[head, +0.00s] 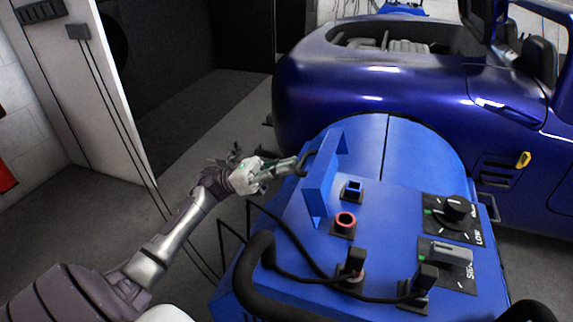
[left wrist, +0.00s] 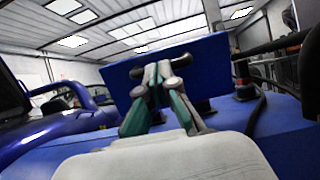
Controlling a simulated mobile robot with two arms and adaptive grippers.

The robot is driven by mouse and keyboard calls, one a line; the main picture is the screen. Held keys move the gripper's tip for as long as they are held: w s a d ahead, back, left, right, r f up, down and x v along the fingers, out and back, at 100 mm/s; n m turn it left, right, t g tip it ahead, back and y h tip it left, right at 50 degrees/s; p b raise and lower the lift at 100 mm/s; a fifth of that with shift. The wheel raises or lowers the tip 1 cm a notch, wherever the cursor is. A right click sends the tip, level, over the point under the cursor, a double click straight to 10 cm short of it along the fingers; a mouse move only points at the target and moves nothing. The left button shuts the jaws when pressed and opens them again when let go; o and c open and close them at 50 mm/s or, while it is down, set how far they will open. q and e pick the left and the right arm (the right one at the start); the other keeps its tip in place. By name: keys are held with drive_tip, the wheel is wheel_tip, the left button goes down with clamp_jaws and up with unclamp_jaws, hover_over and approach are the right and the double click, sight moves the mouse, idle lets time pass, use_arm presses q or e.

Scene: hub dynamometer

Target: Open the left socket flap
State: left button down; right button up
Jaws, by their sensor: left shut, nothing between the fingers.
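An upright blue plate (head: 319,187), which looks like the left socket flap, stands raised on the left side of the blue machine's top. A blue socket (head: 353,188) and a red-ringed socket (head: 345,221) lie uncovered just right of it. My left gripper (head: 299,163) is at the plate's outer left side, its fingers pointing toward it. In the left wrist view the gripper (left wrist: 157,75) is shut and empty, in front of the blue plate (left wrist: 195,62). I cannot tell whether the fingertips touch the plate. My right gripper is not in view.
Two black plugs (head: 352,265) with cables sit at the panel's front. A rotary knob (head: 455,209) and a grey switch (head: 446,253) are on the right. A black tube handle (head: 252,270) curves at the front left. A blue car (head: 400,85) stands behind.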

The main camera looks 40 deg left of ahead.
sight(314, 171)
use_arm(q)
drive_tip(key=shift+w+d+r+g+y, duration=0.1)
drive_tip(key=shift+d+r+g+y, duration=0.15)
drive_tip(key=shift+r+y, duration=0.25)
drive_tip(key=shift+w+d+r+g+y, duration=0.15)
drive_tip(key=shift+d+r+y, duration=0.1)
drive_tip(key=shift+r+y, duration=0.25)
drive_tip(key=shift+d+r+y, duration=0.35)
drive_tip(key=shift+d+y, duration=0.1)
drive_tip(key=shift+y, duration=0.35)
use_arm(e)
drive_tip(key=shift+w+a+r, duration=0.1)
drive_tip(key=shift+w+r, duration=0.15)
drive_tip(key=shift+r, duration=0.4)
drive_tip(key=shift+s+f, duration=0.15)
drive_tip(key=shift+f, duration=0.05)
